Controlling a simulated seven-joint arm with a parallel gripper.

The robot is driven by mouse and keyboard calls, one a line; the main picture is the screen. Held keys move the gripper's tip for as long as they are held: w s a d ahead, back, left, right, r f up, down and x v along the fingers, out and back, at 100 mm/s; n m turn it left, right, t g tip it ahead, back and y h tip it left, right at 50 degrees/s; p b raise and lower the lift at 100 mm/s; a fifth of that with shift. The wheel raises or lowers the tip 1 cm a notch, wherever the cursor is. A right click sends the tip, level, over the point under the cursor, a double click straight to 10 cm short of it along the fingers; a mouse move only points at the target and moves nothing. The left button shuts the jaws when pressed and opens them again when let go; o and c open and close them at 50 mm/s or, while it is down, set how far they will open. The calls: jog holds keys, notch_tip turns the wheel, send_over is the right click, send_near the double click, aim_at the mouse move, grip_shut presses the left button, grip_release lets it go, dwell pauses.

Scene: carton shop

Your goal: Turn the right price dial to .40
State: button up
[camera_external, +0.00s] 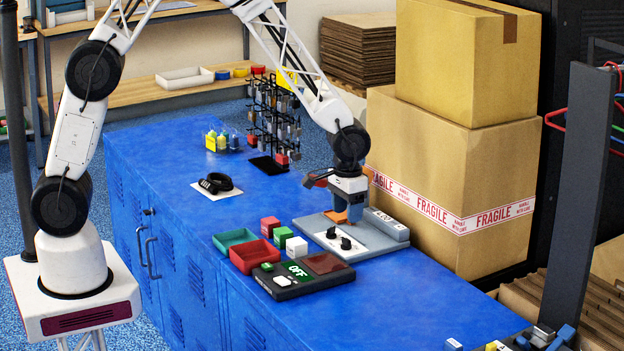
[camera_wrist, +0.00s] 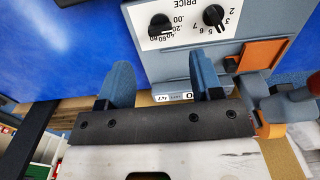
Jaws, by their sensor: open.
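The price panel, a white plate on a grey-blue machine (camera_external: 375,243), carries two black dials. The right dial (camera_external: 346,243) has decimal marks from .00 to .80 and appears at the left of the upside-down panel in the wrist view (camera_wrist: 160,24). Its pointer setting cannot be read clearly. The other dial (camera_external: 331,232) has whole numbers and also shows in the wrist view (camera_wrist: 213,17). My gripper (camera_external: 355,212) is over the machine, behind the dials. In the wrist view its two blue fingers (camera_wrist: 162,80) are apart with nothing between them, clear of both dials.
An orange part (camera_wrist: 262,55) sits beside the panel, close to my gripper. A black console (camera_external: 300,283) with an OFF sign lies in front. Red (camera_external: 254,257) and green (camera_external: 234,238) trays are at left. Stacked cartons (camera_external: 455,170) stand close behind at right.

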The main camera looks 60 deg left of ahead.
aim_at(346, 238)
jog(key=shift+f, duration=3.65)
jog(key=c, duration=0.9)
jog(key=shift+c, duration=0.2)
